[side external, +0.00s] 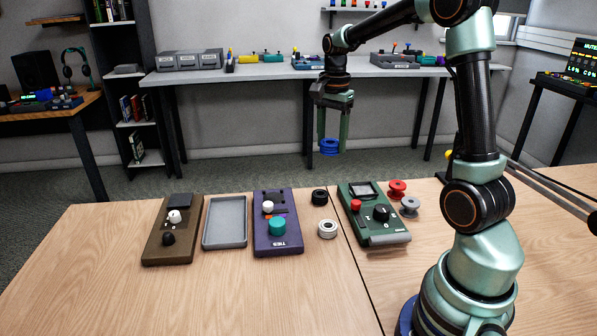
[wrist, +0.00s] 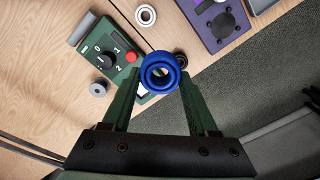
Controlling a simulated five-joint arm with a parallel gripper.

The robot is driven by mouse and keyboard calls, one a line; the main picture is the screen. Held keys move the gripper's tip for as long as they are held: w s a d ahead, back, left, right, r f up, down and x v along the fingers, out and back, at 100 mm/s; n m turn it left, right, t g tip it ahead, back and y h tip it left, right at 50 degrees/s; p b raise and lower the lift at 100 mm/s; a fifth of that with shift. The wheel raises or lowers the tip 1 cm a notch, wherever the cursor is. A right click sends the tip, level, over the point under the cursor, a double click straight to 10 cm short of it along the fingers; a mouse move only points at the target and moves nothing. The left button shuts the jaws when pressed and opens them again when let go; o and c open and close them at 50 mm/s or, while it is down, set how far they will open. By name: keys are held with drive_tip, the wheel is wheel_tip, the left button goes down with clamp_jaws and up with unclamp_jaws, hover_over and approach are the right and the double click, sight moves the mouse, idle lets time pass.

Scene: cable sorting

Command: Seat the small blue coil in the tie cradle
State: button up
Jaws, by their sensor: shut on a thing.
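The small blue coil (side external: 330,147) is held between the fingertips of my gripper (side external: 332,138), high above the far edge of the table. In the wrist view the blue coil (wrist: 146,75) shows as a ring with an open middle, between the two green fingers of my gripper (wrist: 160,84). The gripper is shut on it. The purple unit marked TIES (side external: 291,236), seemingly the tie cradle, lies on the table below and left of the coil. It carries a teal round piece (side external: 277,227) and a white knob (side external: 267,207). In the wrist view the purple unit (wrist: 239,18) is partly cut off.
A grey tray (side external: 225,243) and a brown unit (side external: 155,248) lie left of the purple unit. A black coil (side external: 319,197) and a white coil (side external: 328,229) lie on its right. Beyond are a green unit (side external: 389,239), a red spool (side external: 397,188) and a grey spool (side external: 409,207).

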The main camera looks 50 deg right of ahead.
drive_tip(key=w+a+f, duration=0.1)
drive_tip(key=w+f, duration=0.3)
drive_tip(key=w, duration=0.4)
approach(275, 197)
drive_tip(key=shift+f, duration=1.35)
drive_tip(key=shift+f, duration=1.7)
idle(0.5)
drive_tip(key=o, duration=1.6)
drive_tip(key=shift+c, duration=0.2)
wheel_tip(275, 197, up, 7)
